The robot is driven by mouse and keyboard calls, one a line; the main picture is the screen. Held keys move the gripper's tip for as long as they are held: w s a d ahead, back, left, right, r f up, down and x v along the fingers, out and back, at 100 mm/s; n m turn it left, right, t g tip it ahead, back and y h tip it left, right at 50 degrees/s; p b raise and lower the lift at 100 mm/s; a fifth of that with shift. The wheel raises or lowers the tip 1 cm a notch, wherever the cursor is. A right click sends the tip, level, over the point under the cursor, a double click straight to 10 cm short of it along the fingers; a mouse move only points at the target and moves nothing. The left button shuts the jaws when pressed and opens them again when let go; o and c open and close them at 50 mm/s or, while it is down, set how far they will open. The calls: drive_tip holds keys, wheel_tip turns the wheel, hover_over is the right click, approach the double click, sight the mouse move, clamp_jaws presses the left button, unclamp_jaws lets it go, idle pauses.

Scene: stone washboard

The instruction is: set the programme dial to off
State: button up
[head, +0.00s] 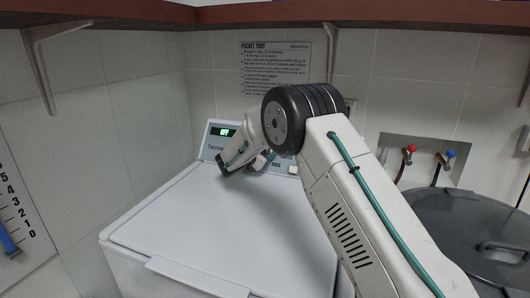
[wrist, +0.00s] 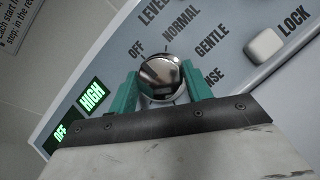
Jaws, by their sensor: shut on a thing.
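The programme dial (wrist: 162,82) is a round chrome knob on the washer's grey-blue control panel (wrist: 222,18). In the wrist view, the labels OFF, NORMAL, GENTLE and a partly hidden one ending in NSE stand around it. My gripper (wrist: 160,72) has its two teal fingers on either side of the knob, shut on it. A pointer on the knob cannot be made out clearly. The green display (wrist: 62,132) reads OFF, and OFF also shows in the head view (head: 224,132). In the head view my arm and gripper cover the dial's part of the panel.
A pale button (wrist: 264,45) sits beside LOCK. The washer's white lid (head: 200,225) is shut and clear. Red and blue taps (head: 430,158) and a grey lidded bin (head: 470,225) stand at right. A wooden shelf (head: 130,12) runs overhead.

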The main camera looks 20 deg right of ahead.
drive_tip(key=o, duration=1)
drive_tip(key=shift+a, duration=0.1)
drive_tip(key=v, duration=0.7)
drive_tip(key=shift+s+a+r, duration=0.1)
drive_tip(key=shift+s+a, duration=0.2)
